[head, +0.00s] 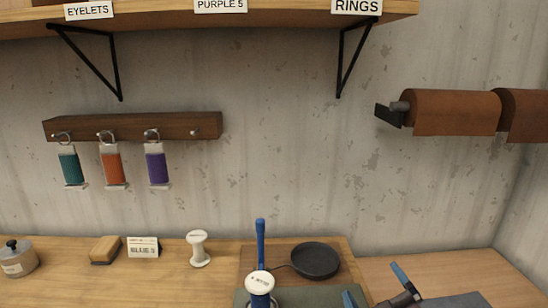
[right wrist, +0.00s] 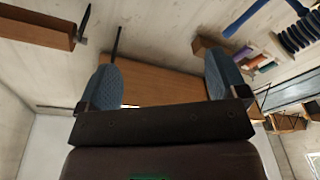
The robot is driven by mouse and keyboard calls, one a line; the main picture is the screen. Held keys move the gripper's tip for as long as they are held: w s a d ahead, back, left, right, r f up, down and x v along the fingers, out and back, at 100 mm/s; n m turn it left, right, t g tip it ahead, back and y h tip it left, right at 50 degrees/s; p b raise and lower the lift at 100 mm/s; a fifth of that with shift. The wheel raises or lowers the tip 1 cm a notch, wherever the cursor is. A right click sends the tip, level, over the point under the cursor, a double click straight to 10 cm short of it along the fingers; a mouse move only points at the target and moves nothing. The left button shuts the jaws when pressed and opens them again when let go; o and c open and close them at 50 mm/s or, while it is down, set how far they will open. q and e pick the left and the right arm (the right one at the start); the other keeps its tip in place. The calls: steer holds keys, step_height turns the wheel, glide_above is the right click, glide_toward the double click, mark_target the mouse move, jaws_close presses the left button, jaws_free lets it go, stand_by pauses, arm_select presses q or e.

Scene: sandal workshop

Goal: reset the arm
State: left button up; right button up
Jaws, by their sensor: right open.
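My right gripper (head: 374,283) shows at the bottom edge of the head view, right of centre, over the front of the bench. Its two blue finger pads are spread apart. In the right wrist view the gripper (right wrist: 163,80) is open, with its blue pads far apart and nothing held between them. Its arm is mostly cut off below the head view. My left gripper is not in the head view.
A white spool (head: 198,248) stands further left. Brown rolls (head: 455,112) and a shelf (head: 230,19) hang above.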

steer(key=s+d+f+m+g+h, duration=0.3)
steer(key=s+d+f+g, duration=0.15)
steer(key=f, duration=0.25)
steer(key=s+d+f+m+g+h, duration=0.2)
steer(key=s+d+f+m+g, duration=0.2)
steer(key=s+f, duration=0.15)
steer(key=s+d+f+m+g+y, duration=0.1)
steer(key=s+f+g, duration=0.3)
steer(key=s, duration=0.3)
steer(key=s+d+f+m+g, duration=0.1)
steer(key=s+f+g, duration=0.25)
steer(key=s, duration=0.25)
steer(key=w+f+t, duration=0.7)
steer(key=f+t, duration=0.1)
steer(key=f, duration=0.3)
steer(key=shift+a+n+y, duration=0.15)
steer(key=shift+n+y, duration=0.25)
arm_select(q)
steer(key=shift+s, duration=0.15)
arm_select(e)
steer(key=shift+w, duration=0.1)
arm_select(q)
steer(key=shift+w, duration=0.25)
